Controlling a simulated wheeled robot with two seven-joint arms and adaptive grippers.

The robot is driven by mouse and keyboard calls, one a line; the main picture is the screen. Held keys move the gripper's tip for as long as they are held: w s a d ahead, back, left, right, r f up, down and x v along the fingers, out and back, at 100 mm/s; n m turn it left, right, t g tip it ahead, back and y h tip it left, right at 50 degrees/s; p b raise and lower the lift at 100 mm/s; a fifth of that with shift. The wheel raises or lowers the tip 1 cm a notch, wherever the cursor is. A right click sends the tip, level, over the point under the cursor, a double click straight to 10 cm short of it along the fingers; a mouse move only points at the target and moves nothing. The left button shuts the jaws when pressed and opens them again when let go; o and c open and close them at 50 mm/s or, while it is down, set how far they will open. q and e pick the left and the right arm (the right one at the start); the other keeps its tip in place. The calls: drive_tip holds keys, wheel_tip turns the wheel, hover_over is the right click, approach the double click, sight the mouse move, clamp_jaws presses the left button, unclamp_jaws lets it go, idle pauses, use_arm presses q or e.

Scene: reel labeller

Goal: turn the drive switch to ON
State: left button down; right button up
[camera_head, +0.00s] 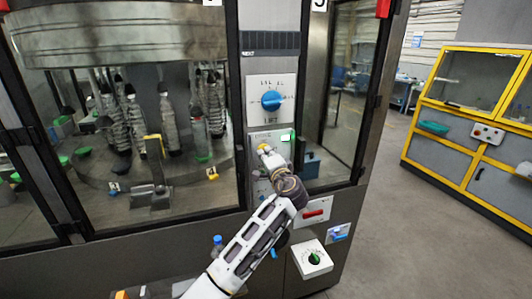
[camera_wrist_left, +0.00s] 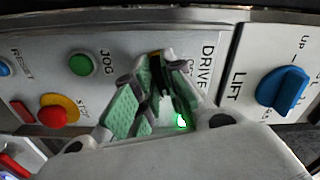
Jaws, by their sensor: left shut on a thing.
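The drive panel (camera_head: 284,148) is on the machine's centre column, below the panel marked LIFT. The left wrist view shows its DRIVE label (camera_wrist_left: 207,50) and a lit green lamp (camera_wrist_left: 182,122). My left gripper (camera_head: 266,155) is at this panel; in the left wrist view its green-padded fingers (camera_wrist_left: 153,92) are closed around the drive switch (camera_wrist_left: 157,68). Only a dark part of the switch with a yellowish edge shows between the fingers. The fingers hide most of it, so I cannot tell which position it points to. My right gripper is in neither view.
A blue LIFT knob (camera_head: 271,100) sits just above. The left wrist view shows a green JOG button (camera_wrist_left: 82,64) and a red stop button (camera_wrist_left: 53,115) on a yellow ring. Glass doors flank the column. Open floor (camera_head: 420,235) lies to the right.

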use_arm(q)
drive_tip(key=shift+r+m+p, duration=0.1)
drive_tip(key=shift+m+p, duration=0.65)
drive_tip(key=shift+m, duration=0.85)
drive_tip(key=c, duration=1.5)
unclamp_jaws()
drive_tip(key=shift+d, duration=0.1)
drive_tip(key=v, duration=1.2)
